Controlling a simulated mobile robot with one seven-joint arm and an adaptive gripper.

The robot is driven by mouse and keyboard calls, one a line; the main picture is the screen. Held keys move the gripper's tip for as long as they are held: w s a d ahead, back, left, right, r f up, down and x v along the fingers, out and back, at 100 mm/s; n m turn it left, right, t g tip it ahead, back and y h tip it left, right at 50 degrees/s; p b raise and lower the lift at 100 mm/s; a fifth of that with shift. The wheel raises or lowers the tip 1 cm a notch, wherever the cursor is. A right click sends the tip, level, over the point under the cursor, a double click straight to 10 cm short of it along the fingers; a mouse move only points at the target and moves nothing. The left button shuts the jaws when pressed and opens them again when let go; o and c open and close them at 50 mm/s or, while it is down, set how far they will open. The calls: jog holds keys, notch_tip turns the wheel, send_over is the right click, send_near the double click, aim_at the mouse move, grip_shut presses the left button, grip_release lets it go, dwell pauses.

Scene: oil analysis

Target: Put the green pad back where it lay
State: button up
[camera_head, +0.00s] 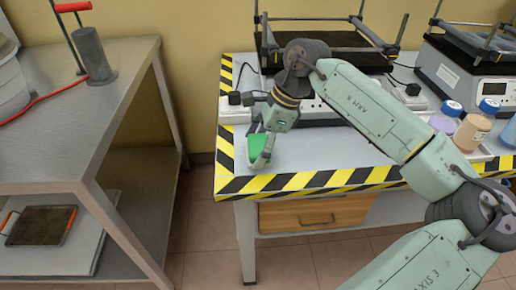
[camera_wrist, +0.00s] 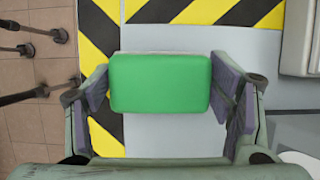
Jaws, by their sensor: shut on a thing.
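The green pad (camera_wrist: 160,83) is a rounded rectangular block. In the wrist view it lies between the two fingers of my gripper (camera_wrist: 164,88), which are shut on its left and right ends. In the head view the green pad (camera_head: 257,147) shows at the left front corner of the striped table (camera_head: 330,150), partly hidden by my gripper (camera_head: 261,147). The pad is over the grey top beside the yellow and black edge tape. I cannot tell whether it touches the table or is just above it.
A power strip (camera_head: 235,110) lies behind the pad. Shaker devices (camera_head: 470,75) and several bottles (camera_head: 446,115) stand at the back and right. A grey metal bench (camera_head: 85,130) is to the left across a gap. The table top right of the pad is clear.

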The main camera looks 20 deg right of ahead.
jog(key=shift+f, duration=0.9)
jog(key=shift+f, duration=0.1)
jog(key=shift+f, duration=0.15)
jog(key=o, duration=1.1)
jog(key=shift+r, duration=0.2)
jog(key=shift+r, duration=0.2)
jog(key=b+v, duration=0.1)
jog(key=v, duration=1)
jog(key=shift+r, duration=0.35)
jog(key=shift+s+d, duration=0.1)
jog(key=shift+d, duration=0.05)
